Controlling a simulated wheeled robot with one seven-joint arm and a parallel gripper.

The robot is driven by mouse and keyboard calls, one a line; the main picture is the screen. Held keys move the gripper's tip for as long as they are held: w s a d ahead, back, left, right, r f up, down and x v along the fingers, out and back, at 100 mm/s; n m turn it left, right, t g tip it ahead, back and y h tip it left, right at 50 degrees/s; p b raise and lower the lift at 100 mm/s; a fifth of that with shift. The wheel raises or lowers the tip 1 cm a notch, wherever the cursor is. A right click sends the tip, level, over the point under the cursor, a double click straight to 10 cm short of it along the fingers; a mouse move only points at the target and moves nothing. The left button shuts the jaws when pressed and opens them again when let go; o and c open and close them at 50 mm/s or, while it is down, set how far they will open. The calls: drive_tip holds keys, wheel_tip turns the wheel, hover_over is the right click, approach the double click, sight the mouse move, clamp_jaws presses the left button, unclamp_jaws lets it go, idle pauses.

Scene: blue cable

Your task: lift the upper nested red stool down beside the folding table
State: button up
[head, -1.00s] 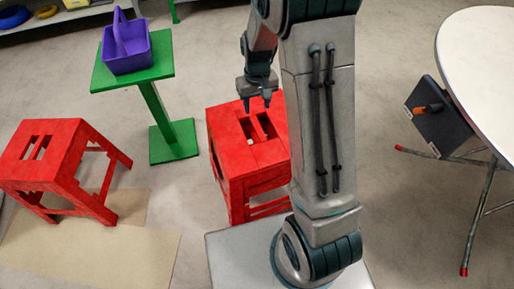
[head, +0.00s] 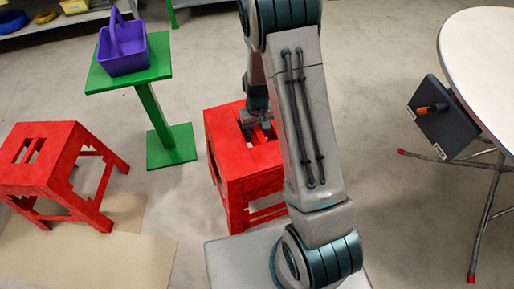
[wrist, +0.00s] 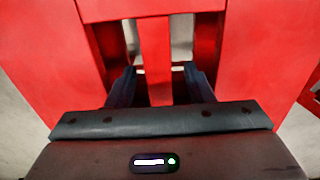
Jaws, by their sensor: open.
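The nested red stools (head: 226,158) stand in the middle, partly hidden behind my arm. I cannot clearly make out the seam between upper and lower stool. My gripper (head: 257,134) is open and low over the upper seat. In the wrist view, the fingers (wrist: 160,78) point down into the two slots, one on each side of the red centre bar (wrist: 154,50), with gaps between them and the bar. The folding table (head: 487,45) stands at the right, with a white top and crossed metal legs.
Another red stool (head: 45,160) stands at the left near a tan mat (head: 100,255). A green stand (head: 160,118) holds a purple caddy (head: 124,50) behind the nested stools. A dark panel with an orange handle (head: 443,118) hangs at the table's edge. Floor between stools and table is clear.

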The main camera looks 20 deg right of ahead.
wheel_tip(320, 180, down, 2)
drive_tip(key=shift+f, duration=0.25)
clamp_jaws()
drive_tip(key=shift+r, duration=0.1)
idle(1.1)
